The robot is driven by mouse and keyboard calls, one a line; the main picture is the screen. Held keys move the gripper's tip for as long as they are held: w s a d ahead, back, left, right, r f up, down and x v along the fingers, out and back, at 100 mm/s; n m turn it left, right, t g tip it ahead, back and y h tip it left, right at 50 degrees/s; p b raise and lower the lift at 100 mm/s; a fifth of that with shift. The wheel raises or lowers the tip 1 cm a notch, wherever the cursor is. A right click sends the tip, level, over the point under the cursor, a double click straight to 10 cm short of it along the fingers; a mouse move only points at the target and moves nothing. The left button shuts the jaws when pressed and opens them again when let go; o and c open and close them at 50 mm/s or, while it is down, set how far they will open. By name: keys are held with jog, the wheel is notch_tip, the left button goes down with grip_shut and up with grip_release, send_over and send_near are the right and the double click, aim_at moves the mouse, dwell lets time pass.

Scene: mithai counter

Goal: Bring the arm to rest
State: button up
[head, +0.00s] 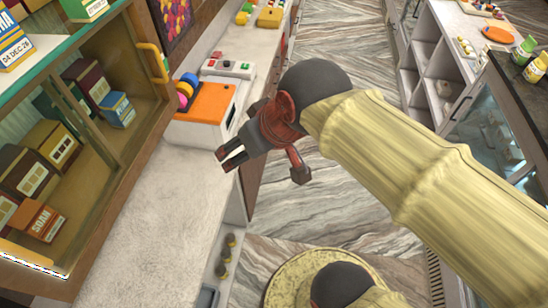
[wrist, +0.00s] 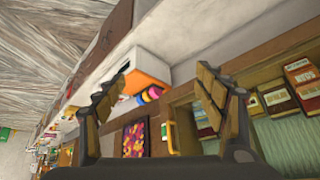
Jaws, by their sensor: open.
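My gripper (head: 232,158) hangs over the edge of the pale counter (head: 150,235) in the head view, at the end of my yellow-sleeved arm. In the wrist view my gripper (wrist: 163,98) has its two fingers wide apart, with nothing between them. It is open and empty. In the head view its fingers point left toward the counter, in front of a white machine with an orange top (head: 205,101). I cannot tell the exact gap between them.
A display cabinet (head: 150,130) with a yellow handle (head: 153,62) and several boxes stands at the left. A shelf unit (head: 420,50) and a glass case (head: 490,125) stand at the right. Striped floor (head: 335,30) lies clear between the counters.

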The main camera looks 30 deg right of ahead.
jog(key=s+d+f+m+h, duration=0.1)
jog(key=s+d+f, duration=0.2)
jog(key=s+f, duration=0.1)
jog(key=shift+s+d+f+g, duration=0.25)
jog(key=shift+d+f+g, duration=0.15)
jog(key=shift+f, duration=0.35)
jog(key=shift+a, duration=0.1)
notch_tip(320, 180, down, 23)
jog(key=b, duration=2.3)
